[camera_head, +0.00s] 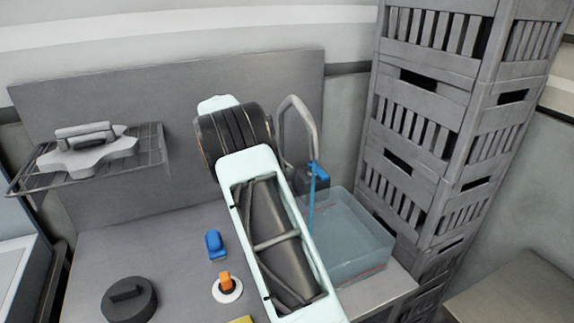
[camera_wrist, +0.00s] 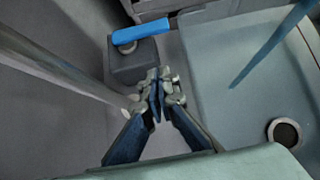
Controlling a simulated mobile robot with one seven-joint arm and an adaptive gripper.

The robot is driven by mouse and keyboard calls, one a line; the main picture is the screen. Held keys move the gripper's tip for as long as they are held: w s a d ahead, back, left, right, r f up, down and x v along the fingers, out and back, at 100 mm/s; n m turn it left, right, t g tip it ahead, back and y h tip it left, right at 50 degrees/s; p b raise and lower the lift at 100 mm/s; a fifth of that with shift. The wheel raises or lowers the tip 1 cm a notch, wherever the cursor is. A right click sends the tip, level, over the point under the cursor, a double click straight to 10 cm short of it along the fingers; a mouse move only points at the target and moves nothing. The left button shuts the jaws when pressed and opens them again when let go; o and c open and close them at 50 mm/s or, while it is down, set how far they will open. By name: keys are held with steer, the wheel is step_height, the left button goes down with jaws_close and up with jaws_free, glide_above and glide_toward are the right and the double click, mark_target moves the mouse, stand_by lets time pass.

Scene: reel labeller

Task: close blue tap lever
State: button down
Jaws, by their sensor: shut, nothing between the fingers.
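The blue tap lever (camera_wrist: 142,30) is a flat bar on top of a grey tap block (camera_wrist: 130,66) in the wrist view, lying roughly crosswise. In the head view the lever (camera_head: 318,171) shows beside the grey curved tap pipe (camera_head: 303,112). My gripper (camera_wrist: 157,92) is shut and empty, its fingertips just below the lever and block in the wrist view and apart from the lever. A thin blue streak (camera_head: 311,205), which looks like running water, drops to the basin; it also shows in the wrist view (camera_wrist: 268,48). In the head view my arm hides the gripper.
The clear basin (camera_head: 372,232) with a round drain (camera_wrist: 285,132) is right of the tap. Stacked grey crates (camera_head: 425,110) stand right of it. A wire shelf (camera_head: 95,165) is at left. A blue switch (camera_head: 214,243) and an orange knob (camera_head: 225,281) sit on the counter.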

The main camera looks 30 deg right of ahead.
mark_target(324, 174)
steer(key=d+f+p, duration=0.1)
steer(key=d+f, duration=0.4)
steer(key=d, duration=0.4)
steer(key=shift+s, duration=0.2)
steer(key=shift+s+d+n+t, duration=0.3)
steer(key=shift+d+n+t, duration=0.1)
steer(key=shift+n+t, duration=0.25)
steer(key=shift+s+d+n+t, duration=0.25)
steer(key=shift+d+n+t, duration=0.2)
steer(key=shift+n, duration=0.2)
steer(key=shift+s+d+n+t+y+b, duration=0.3)
steer(key=shift+d+n+t, duration=0.3)
steer(key=shift+n, duration=0.3)
steer(key=shift+d, duration=0.5)
